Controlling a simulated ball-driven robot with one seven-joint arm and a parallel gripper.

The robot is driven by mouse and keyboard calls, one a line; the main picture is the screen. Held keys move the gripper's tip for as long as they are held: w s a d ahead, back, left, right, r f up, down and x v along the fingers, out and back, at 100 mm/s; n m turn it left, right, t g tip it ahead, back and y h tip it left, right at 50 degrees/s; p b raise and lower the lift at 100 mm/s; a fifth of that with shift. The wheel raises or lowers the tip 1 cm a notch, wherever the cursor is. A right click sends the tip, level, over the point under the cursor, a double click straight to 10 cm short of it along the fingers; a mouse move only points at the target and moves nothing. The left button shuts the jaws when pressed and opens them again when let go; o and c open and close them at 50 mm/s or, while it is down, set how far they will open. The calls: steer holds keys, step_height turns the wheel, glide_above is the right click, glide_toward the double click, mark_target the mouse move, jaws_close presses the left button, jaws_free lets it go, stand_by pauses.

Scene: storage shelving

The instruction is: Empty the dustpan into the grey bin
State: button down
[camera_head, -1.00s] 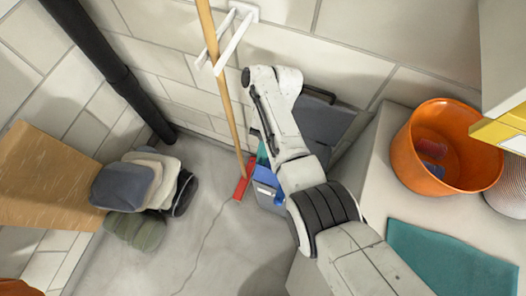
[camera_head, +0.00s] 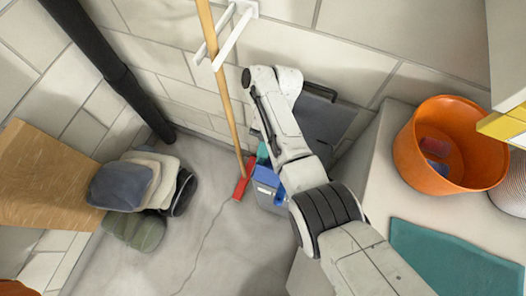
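A grey bin (camera_head: 264,195) stands on the floor near the wall, mostly hidden behind my arm. A dark grey panel (camera_head: 325,122) rises behind my arm; it may be the bin's raised lid, but I cannot tell. Blue pieces (camera_head: 268,175) and a bit of teal (camera_head: 262,151) show at the bin's top beside my arm. I cannot tell whether any of these is the dustpan, or whether it holds anything. My arm reaches up from the lower right and bends down over the bin. My gripper is hidden behind the arm's links.
A red-headed broom (camera_head: 242,182) leans in a white wall rack (camera_head: 232,38). An orange bucket (camera_head: 405,158) with small items stands at right by a teal mat (camera_head: 455,262). Stacked cushion-like items (camera_head: 120,188) and a brown board (camera_head: 45,180) are left. Floor between is clear.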

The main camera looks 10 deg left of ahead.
steer(key=shift+s+r+t+p, duration=0.1)
steer(key=shift+r+t+p, duration=0.6)
steer(key=shift+r+p, duration=1.2)
step_height(320, 180, up, 4)
steer(key=t+p, duration=0.1)
steer(key=p, duration=0.2)
steer(key=t+p, duration=0.1)
steer(key=p, duration=0.2)
steer(key=t+h+p, duration=0.1)
steer(key=p, duration=0.2)
steer(key=shift+f+t+p, duration=0.25)
steer(key=shift+t+p, duration=0.05)
steer(key=shift+p, duration=0.1)
steer(key=shift+t, duration=0.3)
step_height(320, 180, up, 3)
steer(key=shift+f+t+h, duration=0.1)
steer(key=shift+t+h, duration=0.2)
steer(key=shift+t, duration=0.8)
